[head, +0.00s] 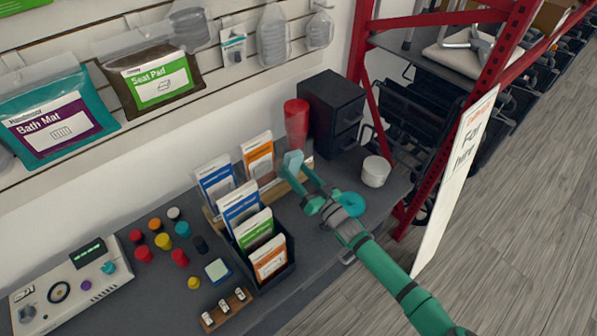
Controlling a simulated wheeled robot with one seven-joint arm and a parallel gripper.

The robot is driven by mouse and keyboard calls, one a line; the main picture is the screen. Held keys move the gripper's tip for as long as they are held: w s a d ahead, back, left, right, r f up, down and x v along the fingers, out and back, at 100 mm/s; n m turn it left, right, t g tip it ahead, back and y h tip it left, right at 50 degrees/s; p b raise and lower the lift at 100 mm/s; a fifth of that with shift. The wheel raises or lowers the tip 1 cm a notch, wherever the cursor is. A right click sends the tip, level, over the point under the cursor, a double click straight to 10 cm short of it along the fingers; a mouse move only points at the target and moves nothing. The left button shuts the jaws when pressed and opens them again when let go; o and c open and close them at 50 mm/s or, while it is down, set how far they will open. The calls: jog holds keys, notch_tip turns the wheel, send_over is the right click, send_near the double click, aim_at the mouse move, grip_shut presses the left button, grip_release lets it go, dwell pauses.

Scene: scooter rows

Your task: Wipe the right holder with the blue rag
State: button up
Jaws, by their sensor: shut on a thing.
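My gripper (301,176) is shut on a light blue rag (293,160) and holds it at the right end of a wooden holder (298,177). Whether the rag touches the wood cannot be told. The wooden holder stands at the back and bears a blue-and-white pack and an orange-and-white pack (258,158). A dark holder (284,272) stands in front of it with a blue, a green and an orange pack. My gripper and the rag hide part of the wooden holder's right end.
A red cup (296,124), a black drawer box (332,112) and a white tub (375,171) stand behind. A teal ring (352,204) lies right of my gripper. Several coloured knobs (163,241) and a control box (70,286) are at left. A red rack post (432,135) bounds the right.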

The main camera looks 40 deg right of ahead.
jog(key=s, duration=0.6)
jog(key=shift+d, duration=0.25)
dwell(0.3)
jog(key=s, duration=0.3)
jog(key=shift+d, duration=0.15)
jog(key=shift+w, duration=0.1)
dwell(0.7)
